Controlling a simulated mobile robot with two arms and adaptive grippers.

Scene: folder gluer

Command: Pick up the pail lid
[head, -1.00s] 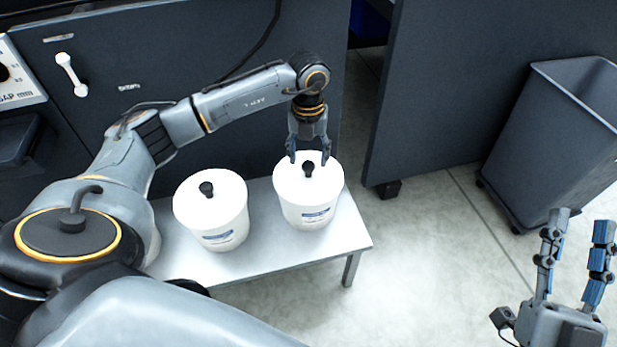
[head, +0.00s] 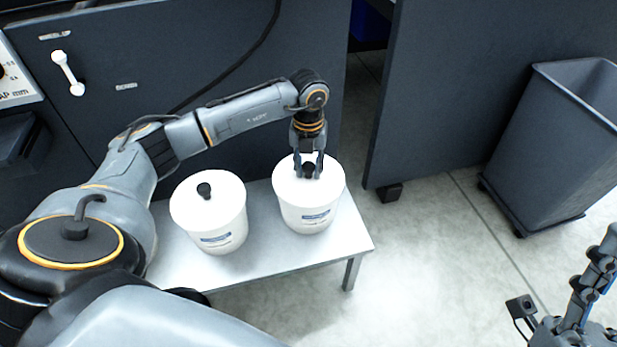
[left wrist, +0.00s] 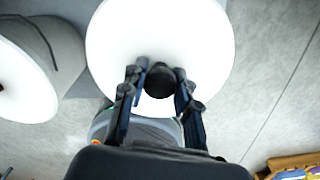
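Two white pails stand side by side on a low white bench (head: 260,250). Each pail has a white lid with a black knob. My left gripper (head: 308,172) is over the lid (head: 327,180) of the right pail (head: 308,220), pointing down, with its fingers closed in on the two sides of the knob. In the left wrist view the knob (left wrist: 160,80) sits between the fingertips, and the lid (left wrist: 200,40) appears seated on its pail. The left pail (head: 222,236) has its lid (head: 220,185) on. My right gripper (head: 600,275) is partly cut off at the lower right edge, over the floor.
A grey bin (head: 550,150) stands on the floor at the right. Dark cabinet panels (head: 460,100) stand behind the bench. The floor (head: 430,260) right of the bench is clear.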

